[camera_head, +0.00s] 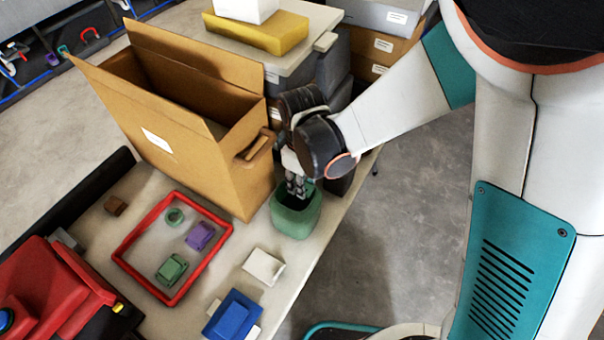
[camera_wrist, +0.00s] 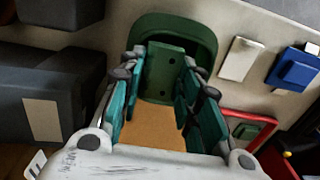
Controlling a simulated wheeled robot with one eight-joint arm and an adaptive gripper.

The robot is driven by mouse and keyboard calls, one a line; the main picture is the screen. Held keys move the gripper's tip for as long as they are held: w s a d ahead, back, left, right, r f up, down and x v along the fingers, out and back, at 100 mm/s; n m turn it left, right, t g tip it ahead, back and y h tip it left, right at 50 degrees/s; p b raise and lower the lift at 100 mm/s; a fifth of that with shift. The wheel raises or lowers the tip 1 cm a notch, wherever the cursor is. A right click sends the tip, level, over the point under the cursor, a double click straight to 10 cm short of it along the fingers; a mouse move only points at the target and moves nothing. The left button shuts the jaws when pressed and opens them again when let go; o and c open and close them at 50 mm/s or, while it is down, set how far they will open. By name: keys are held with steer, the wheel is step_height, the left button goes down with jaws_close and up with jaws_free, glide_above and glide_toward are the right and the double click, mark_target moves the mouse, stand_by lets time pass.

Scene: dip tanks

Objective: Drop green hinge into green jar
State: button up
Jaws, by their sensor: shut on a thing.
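The green jar (camera_head: 297,219) stands on the table beside the large cardboard box in the head view. Its dark green rim also shows at the top of the wrist view (camera_wrist: 205,37). My gripper (camera_head: 297,190) points down at the jar's mouth. In the wrist view its teal fingers (camera_wrist: 160,85) are shut on the green hinge (camera_wrist: 163,72), a flat green plate with small holes. The hinge appears over the jar's opening. Whether its lower end is inside the rim I cannot tell. The hinge is not clearly visible in the head view.
A tall open cardboard box (camera_head: 235,170) stands close left of the jar. A red-rimmed tray (camera_head: 127,268) holds green and purple pieces. A white piece (camera_head: 264,266) and a blue block (camera_head: 233,315) lie nearer on the table. The table's right edge is close to the jar.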

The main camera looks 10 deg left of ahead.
steer(key=shift+f, duration=0.45)
steer(key=o, duration=1.2)
steer(key=shift+r, duration=0.15)
steer(key=shift+s+r, duration=0.1)
steer(key=shift+r, duration=3.6)
